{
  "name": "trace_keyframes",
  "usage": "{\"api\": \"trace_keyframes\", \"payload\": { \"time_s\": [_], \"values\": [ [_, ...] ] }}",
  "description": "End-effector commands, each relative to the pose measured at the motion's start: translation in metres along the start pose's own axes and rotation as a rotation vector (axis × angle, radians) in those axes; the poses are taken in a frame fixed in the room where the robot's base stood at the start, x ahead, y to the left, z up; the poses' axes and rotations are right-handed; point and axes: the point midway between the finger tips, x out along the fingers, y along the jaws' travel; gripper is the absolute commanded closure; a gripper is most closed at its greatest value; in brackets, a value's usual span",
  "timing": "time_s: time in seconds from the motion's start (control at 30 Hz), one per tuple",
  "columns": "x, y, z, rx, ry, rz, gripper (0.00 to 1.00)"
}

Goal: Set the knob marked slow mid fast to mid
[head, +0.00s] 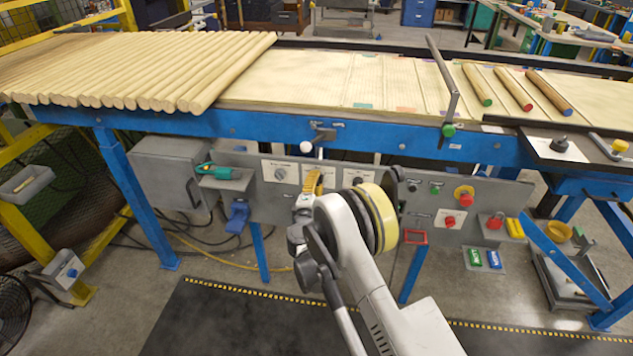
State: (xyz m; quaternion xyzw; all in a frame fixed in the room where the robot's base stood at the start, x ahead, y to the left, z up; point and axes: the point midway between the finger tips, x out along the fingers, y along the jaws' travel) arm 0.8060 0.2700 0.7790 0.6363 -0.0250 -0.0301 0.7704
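The grey control panel (262,208) hangs under the front edge of the blue-framed line. It carries a white plate with a round grey knob (280,174) at the left. Further right is a second white plate (327,171), partly hidden by my gripper. A third plate with a dark knob (356,180) sits just right of that. The lettering is too small to read, so I cannot tell which knob is marked slow mid fast or where its pointer stands. My gripper (313,184), with yellow parts, is in front of the second plate. Its fingertips are not clear, and contact cannot be judged.
A green-handled tool (217,171) lies on a small shelf left. Wooden rods (140,70) cover the line's left end. A dark mat (240,320) lies in front.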

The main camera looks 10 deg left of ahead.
Motion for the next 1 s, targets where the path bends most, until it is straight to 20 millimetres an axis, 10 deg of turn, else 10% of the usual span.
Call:
{"api": "trace_keyframes", "payload": {
  "time_s": [0.93,0.97,1.0],
  "values": [
    [0.0006,0.0014,0.0002,0.190,0.000,0.001,1.00],
    [0.0006,0.0014,0.0002,0.190,0.000,0.001,0.61],
    [0.0005,0.0013,0.0002,0.190,0.000,0.001,0.48]
  ]
}}
